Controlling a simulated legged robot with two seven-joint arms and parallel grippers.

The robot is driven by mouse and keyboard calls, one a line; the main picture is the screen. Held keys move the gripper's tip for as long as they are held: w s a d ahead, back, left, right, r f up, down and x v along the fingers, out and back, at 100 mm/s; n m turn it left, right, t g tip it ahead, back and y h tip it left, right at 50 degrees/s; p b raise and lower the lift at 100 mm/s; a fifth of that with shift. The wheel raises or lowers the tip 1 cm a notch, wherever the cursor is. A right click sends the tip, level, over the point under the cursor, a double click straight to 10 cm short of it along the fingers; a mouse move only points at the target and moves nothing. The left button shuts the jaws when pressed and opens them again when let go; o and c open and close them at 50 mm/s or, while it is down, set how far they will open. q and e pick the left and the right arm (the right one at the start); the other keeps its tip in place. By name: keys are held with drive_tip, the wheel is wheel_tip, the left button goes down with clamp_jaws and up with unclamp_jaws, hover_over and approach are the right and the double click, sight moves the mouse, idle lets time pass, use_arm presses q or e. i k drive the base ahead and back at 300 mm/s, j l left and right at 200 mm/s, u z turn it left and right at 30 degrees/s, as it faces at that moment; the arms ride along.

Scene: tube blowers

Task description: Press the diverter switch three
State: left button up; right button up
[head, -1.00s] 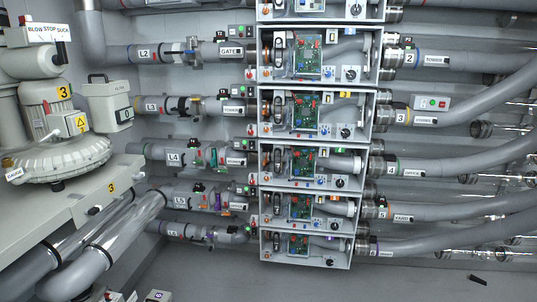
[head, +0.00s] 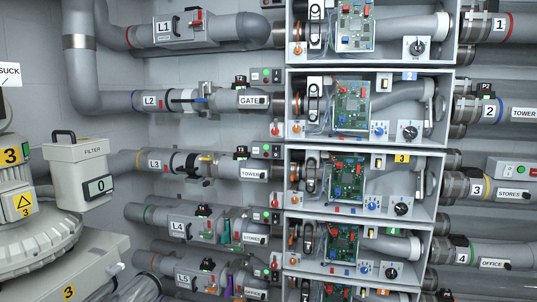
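The diverter box marked 3 (head: 437,188) is an open grey housing in the stack right of centre in the head view. A yellow plate with a 3 (head: 403,158) sits on its upper edge. Left of the plate is a small pale switch (head: 379,161) in a dark surround. Inside are a green circuit board (head: 349,180), a blue knob (head: 372,206) and a black knob (head: 400,208). I cannot tell from the picture which control is called the diverter switch. Neither of my grippers is in view.
Similar boxes stand above, such as box 2 (head: 440,105), and below, such as box 4 (head: 415,252). Grey pipes run to both sides. A filter canister (head: 85,172) and a blower (head: 35,235) stand at the left. The space before the boxes looks clear.

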sight(276, 150)
drive_tip(key=i+l, duration=0.4)
drive_tip(key=i, duration=0.25)
drive_tip(key=i+l+u, duration=0.1)
drive_tip(key=i+l, duration=0.3)
drive_tip(key=i, duration=0.2)
drive_tip(key=i+l, duration=0.45)
drive_tip(key=i, duration=0.2)
drive_tip(key=j+u, duration=0.05)
